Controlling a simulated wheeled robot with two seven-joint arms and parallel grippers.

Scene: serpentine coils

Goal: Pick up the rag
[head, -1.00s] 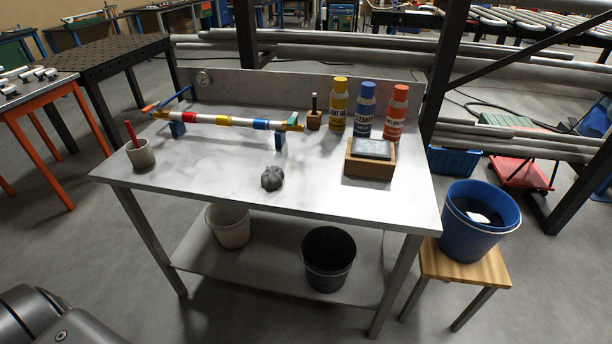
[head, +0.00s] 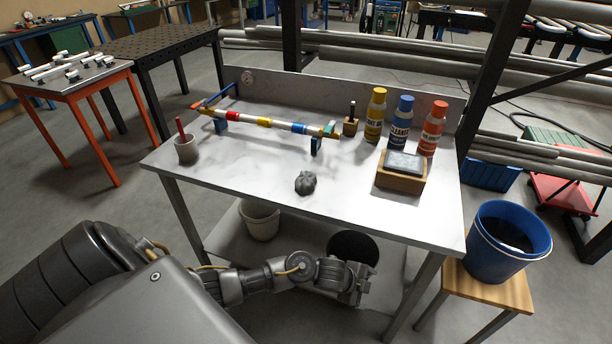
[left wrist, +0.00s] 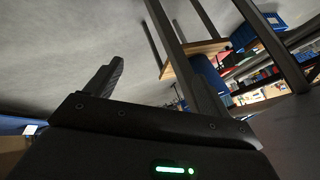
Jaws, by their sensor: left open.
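The rag (head: 306,183) is a small dark grey crumpled lump lying on the light metal table (head: 250,165), near its front edge. My left gripper (head: 356,288) is in front of the table and below the level of its top, near the black bucket under it. It is apart from the rag. In the left wrist view my left gripper (left wrist: 150,88) is open, with nothing between its fingers. The rag does not show in that view. My right gripper is in neither view.
A striped pipe (head: 262,122) on supports, a grey cup (head: 187,148), three bottles (head: 401,125) and a wooden block with a dark pad (head: 402,172) stand on the table. A blue bucket (head: 508,240) stands on a stool at right. The tabletop around the rag is clear.

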